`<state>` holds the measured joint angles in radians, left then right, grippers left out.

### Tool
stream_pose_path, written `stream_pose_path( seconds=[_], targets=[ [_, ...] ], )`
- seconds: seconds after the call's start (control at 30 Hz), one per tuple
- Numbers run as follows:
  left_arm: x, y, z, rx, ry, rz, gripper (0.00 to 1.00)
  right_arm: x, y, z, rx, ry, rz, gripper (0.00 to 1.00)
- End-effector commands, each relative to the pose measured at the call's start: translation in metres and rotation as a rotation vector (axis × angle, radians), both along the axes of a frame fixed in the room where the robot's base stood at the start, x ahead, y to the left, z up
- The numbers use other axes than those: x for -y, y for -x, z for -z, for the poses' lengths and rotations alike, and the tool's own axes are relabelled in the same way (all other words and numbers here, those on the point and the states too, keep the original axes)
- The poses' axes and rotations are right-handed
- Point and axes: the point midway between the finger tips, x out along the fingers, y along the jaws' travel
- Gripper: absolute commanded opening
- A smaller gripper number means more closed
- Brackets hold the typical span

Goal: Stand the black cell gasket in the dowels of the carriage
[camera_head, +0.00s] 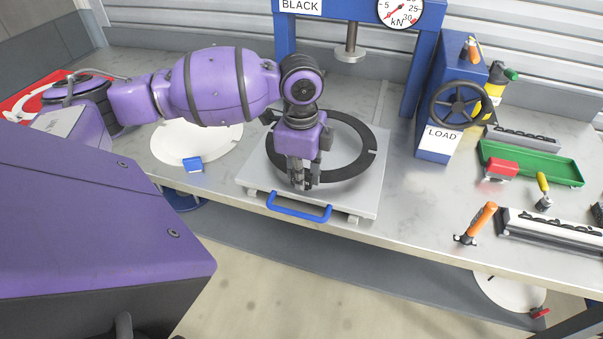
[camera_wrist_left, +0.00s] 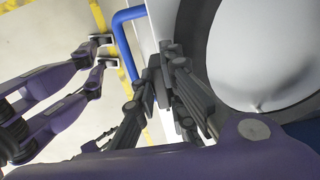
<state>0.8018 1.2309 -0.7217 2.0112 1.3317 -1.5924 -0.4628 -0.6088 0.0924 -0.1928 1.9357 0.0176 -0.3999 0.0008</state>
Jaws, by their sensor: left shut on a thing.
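The black cell gasket (camera_head: 367,143) is a flat ring over the grey carriage plate (camera_head: 355,198); whether it lies fully flat cannot be told. My left gripper (camera_head: 303,184) points down at the ring's near left edge and is shut on the gasket. In the left wrist view the closed fingers (camera_wrist_left: 170,62) meet at the rim of the dark ring (camera_wrist_left: 197,35). The dowels are too small or hidden to make out. My right gripper is not in view.
The carriage has a blue front handle (camera_head: 298,207). A blue press frame (camera_head: 425,60) with a ram (camera_head: 349,52) stands behind. A white disc (camera_head: 190,148) lies left. A handwheel (camera_head: 461,104), green tray (camera_head: 530,165) and orange-handled tool (camera_head: 480,219) are right.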

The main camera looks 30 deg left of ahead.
Motion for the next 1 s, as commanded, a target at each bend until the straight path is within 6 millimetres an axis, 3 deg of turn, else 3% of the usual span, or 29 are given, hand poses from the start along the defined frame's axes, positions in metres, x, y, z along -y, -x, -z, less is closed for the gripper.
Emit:
stream_pose_path(
  seconds=[1.0],
  targets=[
    [0.0, 0.0, 0.026, -0.001, 0.0, 0.0, 0.0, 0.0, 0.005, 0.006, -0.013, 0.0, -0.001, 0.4]
  ],
)
